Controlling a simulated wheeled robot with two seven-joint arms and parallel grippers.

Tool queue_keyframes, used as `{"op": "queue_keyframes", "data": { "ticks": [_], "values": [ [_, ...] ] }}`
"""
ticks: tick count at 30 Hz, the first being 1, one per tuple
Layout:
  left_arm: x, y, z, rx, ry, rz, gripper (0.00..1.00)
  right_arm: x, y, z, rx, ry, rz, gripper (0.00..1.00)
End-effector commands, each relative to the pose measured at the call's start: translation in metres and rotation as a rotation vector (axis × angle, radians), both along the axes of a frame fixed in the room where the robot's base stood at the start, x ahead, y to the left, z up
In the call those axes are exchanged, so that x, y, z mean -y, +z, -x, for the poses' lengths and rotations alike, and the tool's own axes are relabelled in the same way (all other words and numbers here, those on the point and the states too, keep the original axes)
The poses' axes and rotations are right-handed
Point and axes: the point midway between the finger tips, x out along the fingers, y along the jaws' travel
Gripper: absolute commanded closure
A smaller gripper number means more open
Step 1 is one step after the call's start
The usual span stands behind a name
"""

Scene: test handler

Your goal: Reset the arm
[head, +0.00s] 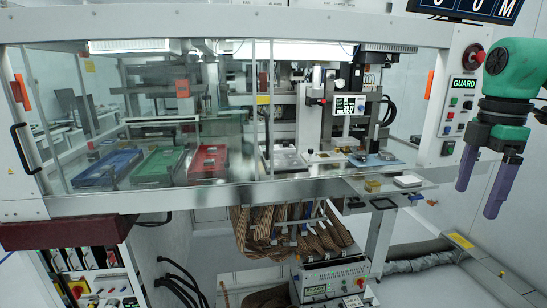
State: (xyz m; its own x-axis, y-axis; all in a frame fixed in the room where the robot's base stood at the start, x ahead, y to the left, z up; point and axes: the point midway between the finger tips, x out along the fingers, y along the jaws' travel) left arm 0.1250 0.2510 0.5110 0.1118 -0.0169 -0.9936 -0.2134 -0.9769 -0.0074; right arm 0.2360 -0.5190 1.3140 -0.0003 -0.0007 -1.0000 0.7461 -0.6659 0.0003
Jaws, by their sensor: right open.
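My right gripper (482,185) hangs at the right edge of the head view, with a green wrist and two purple fingers pointing down. The fingers are apart and nothing is between them. It is in front of and to the right of the test handler (400,28), clear of its frame. My left gripper is not in view.
Behind the handler's glass are blue (108,168), green (159,164) and red (207,163) trays. A shelf (425,184) with small items juts out at the front right. A GUARD panel (458,108) is left of my right gripper. Cables (290,230) hang below.

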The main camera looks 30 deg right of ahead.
Motion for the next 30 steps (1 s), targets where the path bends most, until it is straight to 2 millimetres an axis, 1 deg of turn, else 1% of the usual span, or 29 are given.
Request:
{"op": "queue_keyframes", "data": {
  "ticks": [3,5,8,11,14,17,20,21,23,24,25,26,27,29,30],
  "values": [
    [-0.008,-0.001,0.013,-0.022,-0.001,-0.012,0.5,0.002,-0.015,-0.021,0.046,0.065,-0.033,0.0],
    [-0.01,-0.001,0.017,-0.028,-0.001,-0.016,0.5,0.003,-0.022,-0.032,0.073,0.098,-0.05,0.0],
    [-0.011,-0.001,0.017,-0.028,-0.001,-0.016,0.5,0.003,-0.037,-0.052,0.124,0.158,-0.084,0.0],
    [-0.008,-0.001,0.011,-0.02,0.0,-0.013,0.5,0.003,-0.055,-0.077,0.189,0.222,-0.123,0.0],
    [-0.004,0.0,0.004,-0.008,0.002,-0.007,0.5,0.001,-0.077,-0.106,0.277,0.293,-0.172,0.0],
    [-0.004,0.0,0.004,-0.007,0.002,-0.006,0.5,-0.003,-0.105,-0.141,0.39,0.359,-0.23,0.0],
    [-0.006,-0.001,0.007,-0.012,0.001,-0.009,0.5,-0.009,-0.142,-0.181,0.539,0.408,-0.295,0.0],
    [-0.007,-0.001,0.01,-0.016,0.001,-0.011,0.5,-0.012,-0.162,-0.199,0.612,0.417,-0.322,0.0],
    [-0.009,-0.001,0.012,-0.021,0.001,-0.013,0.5,-0.016,-0.2,-0.227,0.741,0.404,-0.362,0.0],
    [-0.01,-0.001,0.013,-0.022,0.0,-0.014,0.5,-0.018,-0.23,-0.245,0.833,0.372,-0.38,0.0],
    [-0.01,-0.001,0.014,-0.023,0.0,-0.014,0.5,-0.018,-0.256,-0.257,0.898,0.331,-0.383,0.0],
    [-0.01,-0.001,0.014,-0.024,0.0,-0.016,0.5,-0.017,-0.284,-0.265,0.953,0.282,-0.381,0.0],
    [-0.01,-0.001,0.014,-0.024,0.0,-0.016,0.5,-0.016,-0.32,-0.272,1.01,0.205,-0.365,0.0],
    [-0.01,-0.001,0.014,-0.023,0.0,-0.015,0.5,-0.013,-0.376,-0.271,1.054,0.086,-0.327,0.0],
    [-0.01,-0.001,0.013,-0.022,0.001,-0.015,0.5,-0.013,-0.413,-0.265,1.059,0.008,-0.295,0.0]
  ]
}}
